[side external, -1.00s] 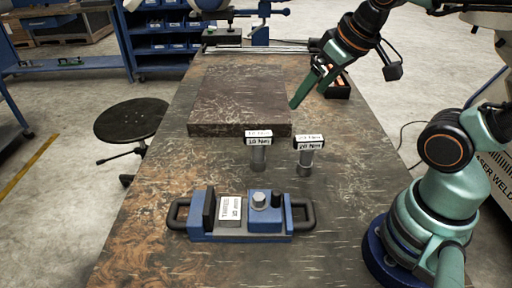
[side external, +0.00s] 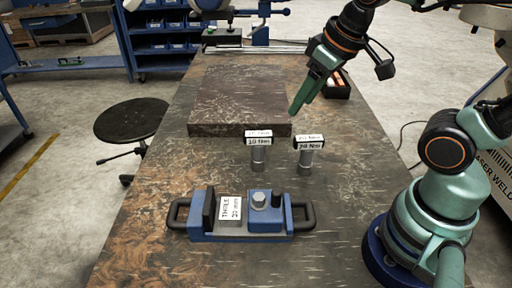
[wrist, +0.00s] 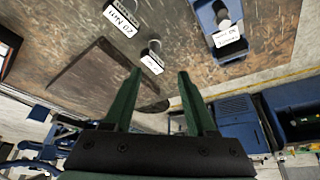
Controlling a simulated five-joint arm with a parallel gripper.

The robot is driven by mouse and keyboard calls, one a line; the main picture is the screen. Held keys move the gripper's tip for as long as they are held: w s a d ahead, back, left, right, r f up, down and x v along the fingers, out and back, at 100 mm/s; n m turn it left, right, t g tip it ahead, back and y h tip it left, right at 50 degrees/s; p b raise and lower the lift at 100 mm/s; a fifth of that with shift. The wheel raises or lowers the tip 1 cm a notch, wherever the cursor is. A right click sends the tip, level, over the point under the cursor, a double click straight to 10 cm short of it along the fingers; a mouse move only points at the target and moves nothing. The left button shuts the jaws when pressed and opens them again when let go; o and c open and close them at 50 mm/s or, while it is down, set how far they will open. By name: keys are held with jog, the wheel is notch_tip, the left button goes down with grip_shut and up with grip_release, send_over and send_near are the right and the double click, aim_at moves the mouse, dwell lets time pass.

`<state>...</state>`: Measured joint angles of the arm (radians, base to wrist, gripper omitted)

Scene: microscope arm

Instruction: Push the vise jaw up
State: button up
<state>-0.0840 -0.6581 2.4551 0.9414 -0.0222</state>
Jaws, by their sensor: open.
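A blue vise (side external: 242,235) lies on the table's near part in the side view, with loop handles at both ends. A dark upright jaw plate (side external: 209,208) stands at its left and a blue block (side external: 265,204) with a grey bolt at its right. A white label (side external: 230,209) lies between them. Part of the vise (wrist: 222,17) shows at the wrist view's top right. My gripper (side external: 297,109) points down over the table, beyond and right of the vise, apart from it. In the wrist view its green fingers (wrist: 160,80) are open and empty.
Two posts with white labels, a left one (side external: 259,157) and a right one (side external: 306,159), stand between my gripper and the vise. A thick dark slab (side external: 238,97) lies left of the gripper. A small black bin (side external: 339,86) stands behind it. Table left of the vise is clear.

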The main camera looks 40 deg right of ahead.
aim_at(276, 192)
jog(key=s+a+f+n+g, duration=0.35)
jog(key=a+n+g, duration=0.2)
jog(key=a, duration=0.45)
jog(key=shift+t, duration=0.45)
jog(key=f, duration=1.3)
jog(key=shift+w+a, duration=0.2)
jog(key=shift+w, duration=0.05)
jog(key=shift+r, duration=0.1)
grip_shut()
